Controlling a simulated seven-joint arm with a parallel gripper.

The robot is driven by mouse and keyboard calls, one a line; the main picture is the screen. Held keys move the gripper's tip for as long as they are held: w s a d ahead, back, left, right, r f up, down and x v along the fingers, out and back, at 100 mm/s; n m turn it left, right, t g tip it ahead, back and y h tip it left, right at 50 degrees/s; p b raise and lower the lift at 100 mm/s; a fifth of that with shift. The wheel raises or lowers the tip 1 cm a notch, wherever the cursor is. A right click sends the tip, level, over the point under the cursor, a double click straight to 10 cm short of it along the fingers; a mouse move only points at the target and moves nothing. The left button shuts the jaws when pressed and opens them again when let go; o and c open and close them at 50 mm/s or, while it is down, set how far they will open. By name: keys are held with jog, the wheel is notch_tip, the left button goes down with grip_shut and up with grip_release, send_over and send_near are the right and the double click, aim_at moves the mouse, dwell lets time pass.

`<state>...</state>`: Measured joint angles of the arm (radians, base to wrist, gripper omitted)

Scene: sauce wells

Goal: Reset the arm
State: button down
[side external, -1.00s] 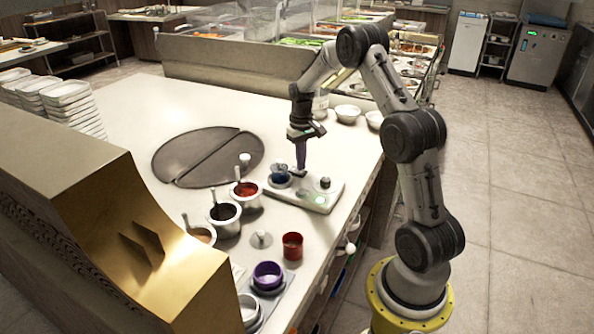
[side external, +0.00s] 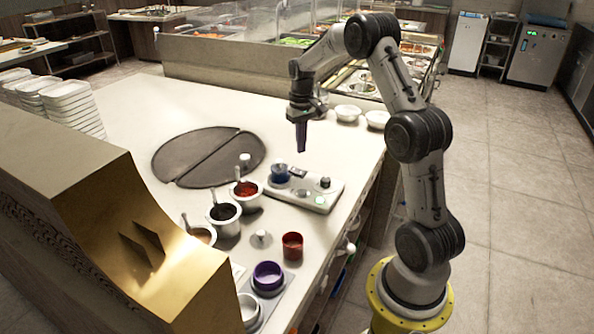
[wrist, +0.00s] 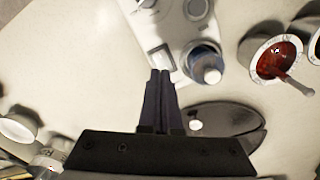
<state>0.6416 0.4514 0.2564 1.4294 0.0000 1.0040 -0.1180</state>
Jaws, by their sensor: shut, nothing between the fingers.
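My gripper (side external: 301,150) is shut and empty, pointing down in the air above the white device with knobs (side external: 325,197) on the counter. Its dark fingers also show together in the wrist view (wrist: 161,72). My gripper is apart from both the device and the cup.
Pots of red sauce (side external: 246,192) and dark sauce (side external: 223,216) stand left of the device. A red cup (side external: 292,245) and purple bowl (side external: 267,275) are nearer the front. A dark split round plate (side external: 190,160) lies behind the pots. White bowls (side external: 348,113) stand at the back right.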

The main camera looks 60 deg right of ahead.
jog(key=s+a+r+n+t+h, duration=0.15)
jog(key=a+r+n+t, duration=0.25)
jog(key=a+r, duration=1.4)
jog(key=s+a+r+n+t+y, duration=0.1)
jog(key=s+a+r+n+t, duration=0.1)
jog(key=s+a, duration=0.85)
jog(key=s+f, duration=0.6)
jog(key=s, duration=0.4)
jog(key=shift+s+a+f, duration=0.15)
jog(key=shift+a+f, duration=0.05)
